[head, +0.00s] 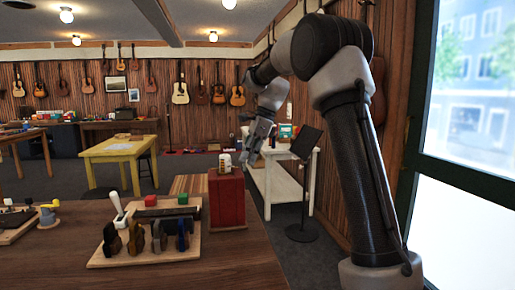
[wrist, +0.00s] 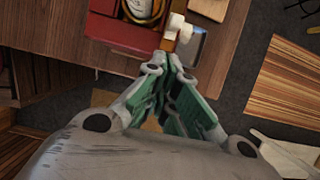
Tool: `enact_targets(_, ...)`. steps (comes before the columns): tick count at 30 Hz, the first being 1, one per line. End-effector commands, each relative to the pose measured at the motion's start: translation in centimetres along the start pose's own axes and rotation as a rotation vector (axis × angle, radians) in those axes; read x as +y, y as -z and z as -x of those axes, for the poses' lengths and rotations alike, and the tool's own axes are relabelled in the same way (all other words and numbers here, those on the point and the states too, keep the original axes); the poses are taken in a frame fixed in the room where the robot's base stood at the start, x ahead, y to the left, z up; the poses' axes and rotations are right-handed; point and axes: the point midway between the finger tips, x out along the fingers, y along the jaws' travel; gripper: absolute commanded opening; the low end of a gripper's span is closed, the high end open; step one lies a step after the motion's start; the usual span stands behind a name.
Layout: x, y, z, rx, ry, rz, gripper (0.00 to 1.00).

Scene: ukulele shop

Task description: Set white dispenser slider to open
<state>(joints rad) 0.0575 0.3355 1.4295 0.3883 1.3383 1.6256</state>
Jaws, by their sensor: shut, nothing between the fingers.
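A red box-shaped dispenser (head: 227,205) stands at the right end of the near wooden table. A small white piece with gold-brown parts (head: 225,161) sits on top of it. In the wrist view the red body (wrist: 118,33) is at the top edge, with a white knob (wrist: 178,28) at its right side. I take this knob as the slider; its setting cannot be told. My gripper (head: 246,157) is just right of the dispenser's top in the head view. In the wrist view my gripper (wrist: 172,60) is shut and empty, its tips close below the knob; contact is unclear.
A wooden board (head: 145,250) with several dark clips, a white-handled tool (head: 118,208) and coloured blocks lies left of the dispenser. A yellow table (head: 118,150) and a white table (head: 282,172) stand behind. A dark music stand (head: 301,180) is right of my gripper.

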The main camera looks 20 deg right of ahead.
Motion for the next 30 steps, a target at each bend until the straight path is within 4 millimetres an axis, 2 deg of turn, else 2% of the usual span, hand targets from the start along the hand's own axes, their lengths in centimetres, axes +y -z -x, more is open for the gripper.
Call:
enact_targets(6,0.0,-1.8,-0.7,0.000,0.000,0.001,0.00)
enact_targets(19,0.0,-2.2,-0.8,0.000,0.001,0.000,0.00)
enact_targets(27,0.0,-5.7,-2.3,0.001,-0.002,0.002,0.00)
enact_targets(30,0.0,-6.1,-2.4,0.000,-0.001,-0.001,0.00)
